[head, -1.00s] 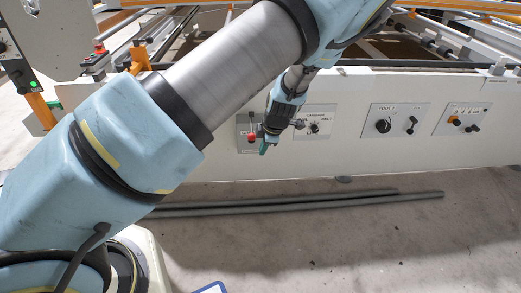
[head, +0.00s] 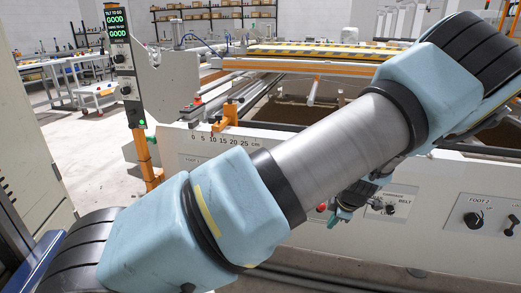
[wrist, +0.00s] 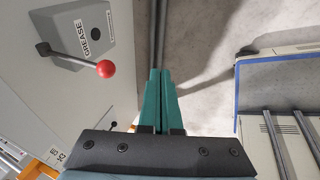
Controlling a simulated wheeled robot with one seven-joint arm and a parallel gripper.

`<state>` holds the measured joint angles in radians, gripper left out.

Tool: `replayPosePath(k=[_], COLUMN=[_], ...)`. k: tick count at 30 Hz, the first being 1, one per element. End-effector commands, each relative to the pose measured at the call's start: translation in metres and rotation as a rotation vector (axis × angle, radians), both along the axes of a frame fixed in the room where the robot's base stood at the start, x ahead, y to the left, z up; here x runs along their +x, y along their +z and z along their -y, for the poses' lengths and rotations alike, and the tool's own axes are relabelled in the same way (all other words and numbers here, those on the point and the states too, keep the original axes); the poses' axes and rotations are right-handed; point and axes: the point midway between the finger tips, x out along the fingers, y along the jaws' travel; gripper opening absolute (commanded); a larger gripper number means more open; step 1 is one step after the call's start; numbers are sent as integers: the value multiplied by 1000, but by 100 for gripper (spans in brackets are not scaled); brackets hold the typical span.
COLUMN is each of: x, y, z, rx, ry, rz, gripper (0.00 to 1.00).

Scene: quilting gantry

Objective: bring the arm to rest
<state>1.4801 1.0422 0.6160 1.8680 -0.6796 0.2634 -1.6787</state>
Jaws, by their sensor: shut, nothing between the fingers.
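My gripper (wrist: 159,100) shows in the wrist view as two teal fingers lying together, with nothing between them. In the head view my gripper (head: 336,217) is small, low in front of the white machine panel (head: 330,240). My arm crosses the head view from lower left to upper right and hides part of the panel. A grey plate marked GREASE (wrist: 75,42) with a red-knobbed lever (wrist: 105,68) is left of the fingers in the wrist view, apart from them.
The panel carries a CARRIAGE BELT plate (head: 395,205) and a FOOT 2 plate (head: 478,215). A display post (head: 122,60) stands at the left. Grey pipes (wrist: 158,30) lie on the floor (wrist: 200,30). Open floor shows at the far left.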

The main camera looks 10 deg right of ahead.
Motion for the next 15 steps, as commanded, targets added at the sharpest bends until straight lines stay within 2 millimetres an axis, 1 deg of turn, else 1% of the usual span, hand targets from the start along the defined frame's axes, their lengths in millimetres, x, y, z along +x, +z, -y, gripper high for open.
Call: replayPosePath(k=[2,5,6,8,9,11,12,14,15], x=[7,19,23,29,31,34,34,34,33], y=[10,30,40,57,69,86,98,116,127], z=[-14,-44,-60,-85,-101,-125,-141,-164,-180], rx=[8,30,40,51,56,60,61,62,62], ry=[-7,-49,-79,-132,-172,-235,-281,-353,-402], rz=[-22,-75,-102,-144,-170,-204,-222,-246,-257], gripper=[0,0,0,0,0,0,0,0,0])
